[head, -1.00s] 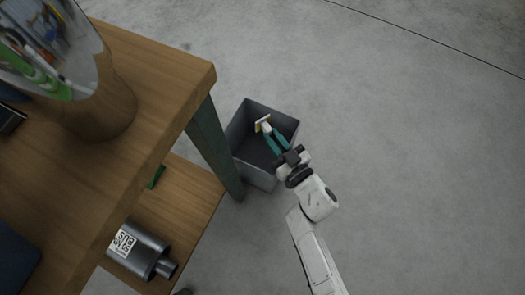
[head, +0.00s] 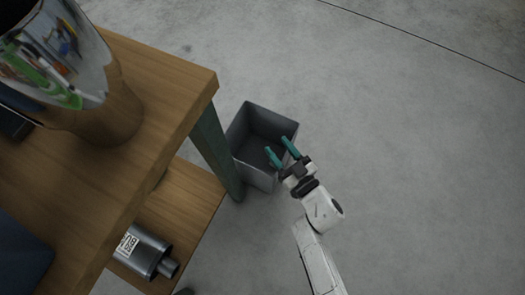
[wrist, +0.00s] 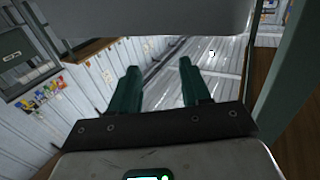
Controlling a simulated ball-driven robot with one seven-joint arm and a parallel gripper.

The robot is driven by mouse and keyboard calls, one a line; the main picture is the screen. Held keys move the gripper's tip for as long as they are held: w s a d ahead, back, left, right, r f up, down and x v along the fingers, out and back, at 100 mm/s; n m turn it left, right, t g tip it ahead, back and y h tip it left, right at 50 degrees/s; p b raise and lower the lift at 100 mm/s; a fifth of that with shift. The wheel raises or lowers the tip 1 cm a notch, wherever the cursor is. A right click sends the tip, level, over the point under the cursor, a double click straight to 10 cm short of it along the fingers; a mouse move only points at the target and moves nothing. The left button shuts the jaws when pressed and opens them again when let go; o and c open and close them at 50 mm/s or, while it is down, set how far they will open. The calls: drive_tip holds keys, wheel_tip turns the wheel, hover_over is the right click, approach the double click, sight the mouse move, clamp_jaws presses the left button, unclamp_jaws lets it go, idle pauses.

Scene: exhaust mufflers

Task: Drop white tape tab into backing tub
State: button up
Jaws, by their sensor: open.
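The grey backing tub (head: 270,122) stands on the floor beside the table leg in the head view, its open top facing up. My gripper (head: 278,145) is over the tub's right part, its two teal fingers spread apart with nothing between them. Both fingers also show apart and empty in the wrist view (wrist: 158,78). The white tape tab is not seen in the head view; part of the tub's inside is hidden behind my gripper and the tub's near wall.
A wooden table (head: 165,75) with a teal leg (head: 212,145) stands left of the tub, close to it. A metal muffler (head: 147,250) with a white label lies on the lower shelf (head: 190,205). Open concrete floor (head: 420,150) lies to the right.

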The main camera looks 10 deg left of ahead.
drive_tip(key=p+v, duration=0.2)
drive_tip(key=v, duration=0.5)
drive_tip(key=shift+s+d, duration=0.2)
drive_tip(key=shift+s, duration=0.05)
drive_tip(key=shift+w, duration=0.1)
